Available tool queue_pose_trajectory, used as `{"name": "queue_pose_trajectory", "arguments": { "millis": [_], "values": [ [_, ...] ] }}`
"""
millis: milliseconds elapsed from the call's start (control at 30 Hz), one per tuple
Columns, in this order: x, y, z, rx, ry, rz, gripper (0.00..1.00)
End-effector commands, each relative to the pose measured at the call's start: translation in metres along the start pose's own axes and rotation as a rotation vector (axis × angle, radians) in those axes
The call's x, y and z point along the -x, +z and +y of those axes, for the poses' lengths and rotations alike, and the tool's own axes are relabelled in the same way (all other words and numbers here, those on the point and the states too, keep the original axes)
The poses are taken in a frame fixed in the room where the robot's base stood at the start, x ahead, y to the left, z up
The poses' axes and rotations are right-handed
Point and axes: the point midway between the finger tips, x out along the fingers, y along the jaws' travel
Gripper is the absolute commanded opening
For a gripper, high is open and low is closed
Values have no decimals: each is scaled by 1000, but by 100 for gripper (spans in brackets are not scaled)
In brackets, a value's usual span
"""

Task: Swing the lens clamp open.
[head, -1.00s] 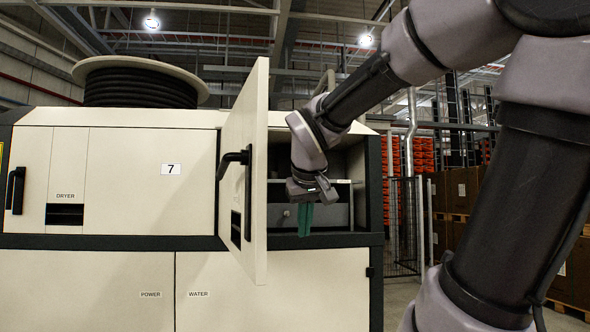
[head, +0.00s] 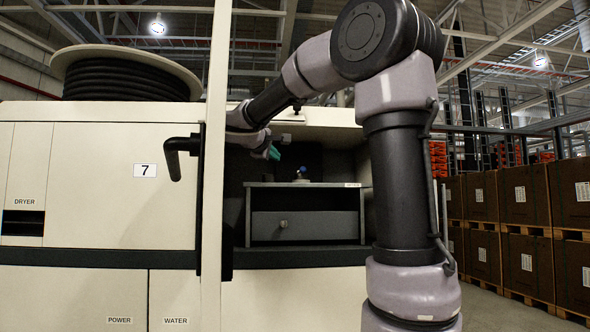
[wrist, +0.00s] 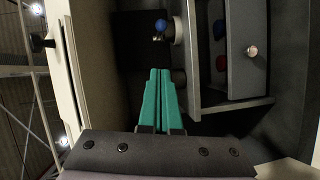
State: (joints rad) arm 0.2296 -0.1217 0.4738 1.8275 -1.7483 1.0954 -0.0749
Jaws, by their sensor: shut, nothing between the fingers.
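A small device with a blue ball knob (head: 303,171) stands on top of the dark shelf box inside the open cabinet bay. In the wrist view the blue knob (wrist: 161,25) sits beside a pale round part (wrist: 178,30). This may be the lens clamp; its hinge and swing position cannot be made out. My gripper (head: 273,153), with green fingers, is at the upper left of the bay, left of the knob and apart from it. In the wrist view my gripper (wrist: 160,72) has its fingers together and empty, pointing toward the knob area.
The open cabinet door (head: 213,190) stands nearly edge-on at the bay's left, close to my gripper. The shelf box (head: 245,215) has a drawer (head: 320,227) with a round knob. Red and blue items (wrist: 220,63) lie in its open level. Crates (head: 525,198) stand far right.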

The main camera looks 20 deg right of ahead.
Motion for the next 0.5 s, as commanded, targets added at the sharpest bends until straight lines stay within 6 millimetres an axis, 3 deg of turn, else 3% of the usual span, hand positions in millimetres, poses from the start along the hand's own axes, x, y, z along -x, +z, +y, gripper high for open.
{"name": "queue_pose_trajectory", "arguments": {
  "millis": [333,500],
  "values": [
    [-1,0,1,2,2,0,0],
    [-16,0,0,1,1,-2,0]
  ]
}}
